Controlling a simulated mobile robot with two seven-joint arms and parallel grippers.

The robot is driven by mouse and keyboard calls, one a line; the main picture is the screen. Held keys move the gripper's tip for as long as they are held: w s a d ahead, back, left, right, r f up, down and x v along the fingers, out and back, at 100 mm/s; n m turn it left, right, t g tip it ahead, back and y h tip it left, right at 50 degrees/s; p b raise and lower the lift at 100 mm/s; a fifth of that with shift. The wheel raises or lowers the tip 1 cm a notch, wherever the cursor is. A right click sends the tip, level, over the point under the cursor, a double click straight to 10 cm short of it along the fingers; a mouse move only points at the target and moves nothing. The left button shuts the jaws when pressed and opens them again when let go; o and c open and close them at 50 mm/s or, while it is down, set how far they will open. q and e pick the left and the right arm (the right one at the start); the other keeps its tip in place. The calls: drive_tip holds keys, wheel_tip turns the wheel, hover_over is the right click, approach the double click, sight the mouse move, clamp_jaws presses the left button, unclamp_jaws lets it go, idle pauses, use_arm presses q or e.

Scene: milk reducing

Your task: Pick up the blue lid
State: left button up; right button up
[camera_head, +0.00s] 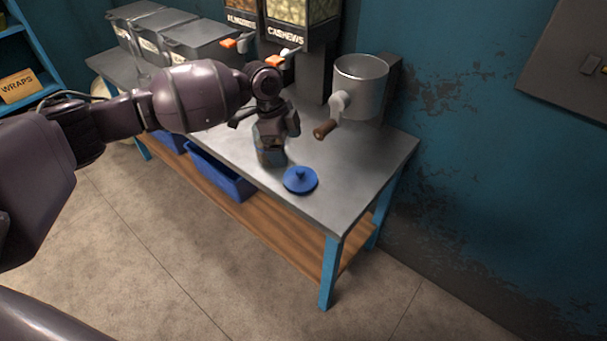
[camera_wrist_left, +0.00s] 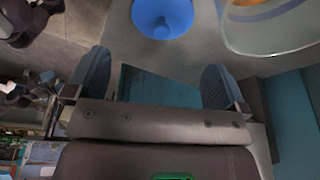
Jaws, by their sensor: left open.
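The blue lid (camera_head: 300,180) is a round disc with a small knob on top. It lies flat on the grey metal tabletop (camera_head: 350,195), near the table's front edge. It also shows at the top of the left wrist view (camera_wrist_left: 162,17). My left gripper (camera_head: 270,153) hangs over the table just left of the lid, apart from it, with its fingers pointing down. In the left wrist view its two padded fingers (camera_wrist_left: 155,80) stand wide apart with nothing seen between them.
A metal grinder (camera_head: 360,85) with a wooden-handled crank (camera_head: 325,129) stands behind the lid. Nut dispensers (camera_head: 300,15) and grey bins (camera_head: 195,42) stand farther back and left. A blue crate (camera_head: 220,172) sits on the lower shelf. The tabletop right of the lid is clear.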

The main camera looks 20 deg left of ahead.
sight(299, 170)
use_arm(q)
drive_tip(key=x, duration=0.3)
drive_tip(key=b+x, duration=0.1)
drive_tip(key=shift+w+f, duration=0.2)
drive_tip(key=shift+w, duration=0.05)
drive_tip(key=shift+d+f, duration=0.2)
drive_tip(key=shift+f, duration=0.4)
drive_tip(key=b+x, duration=0.1)
drive_tip(key=x, duration=0.3)
drive_tip(key=shift+d+f, duration=0.1)
drive_tip(key=shift+d, duration=0.1)
drive_tip(key=shift+f, duration=0.1)
drive_tip(key=c, duration=0.5)
